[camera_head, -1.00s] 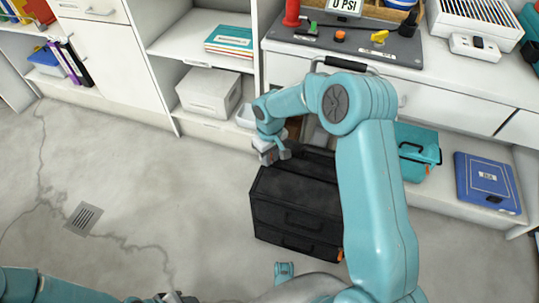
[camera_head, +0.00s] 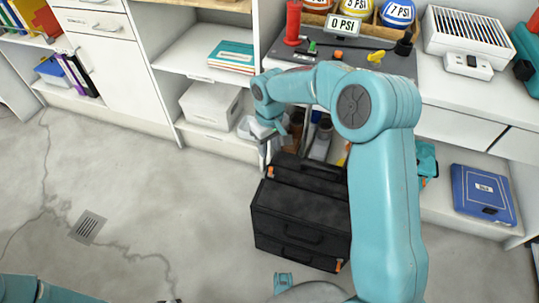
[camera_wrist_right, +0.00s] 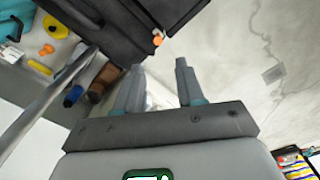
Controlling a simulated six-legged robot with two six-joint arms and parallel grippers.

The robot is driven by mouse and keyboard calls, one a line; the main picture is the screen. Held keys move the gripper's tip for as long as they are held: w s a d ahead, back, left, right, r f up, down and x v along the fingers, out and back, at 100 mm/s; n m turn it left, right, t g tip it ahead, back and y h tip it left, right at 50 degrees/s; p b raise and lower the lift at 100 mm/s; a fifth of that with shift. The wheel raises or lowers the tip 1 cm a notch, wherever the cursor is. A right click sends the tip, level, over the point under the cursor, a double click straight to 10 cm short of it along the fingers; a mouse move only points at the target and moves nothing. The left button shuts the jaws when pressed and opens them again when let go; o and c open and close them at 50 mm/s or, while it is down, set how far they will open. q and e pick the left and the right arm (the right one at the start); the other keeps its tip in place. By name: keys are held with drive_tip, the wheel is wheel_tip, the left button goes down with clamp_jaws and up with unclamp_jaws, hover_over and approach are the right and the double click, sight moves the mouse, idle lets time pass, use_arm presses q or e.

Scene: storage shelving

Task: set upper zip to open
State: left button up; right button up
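A black bag (camera_head: 300,215) stands on the floor in front of the shelving. An orange tab (camera_head: 270,171) shows at its upper left edge, and another orange tab (camera_head: 338,266) at its lower right corner. I cannot tell whether the upper zip is open. My right gripper (camera_head: 267,152) is just above and behind the bag's upper left corner. In the right wrist view the gripper (camera_wrist_right: 160,68) is open and empty, with the bag (camera_wrist_right: 105,28) and an orange tab (camera_wrist_right: 158,38) beyond the fingertips. A bit of my left gripper (camera_head: 170,300) shows at the bottom edge.
Bottles (camera_head: 321,140) stand on the low shelf behind the bag. A blue case (camera_head: 483,193) lies on the low shelf at right. A white box (camera_head: 211,104) sits on a shelf to the left. The floor left of the bag is clear around a drain grate (camera_head: 87,227).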

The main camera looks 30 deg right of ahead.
wheel_tip(320, 180, up, 4)
drive_tip(key=shift+r+p, duration=0.15)
drive_tip(key=shift+p, duration=0.2)
idle(0.4)
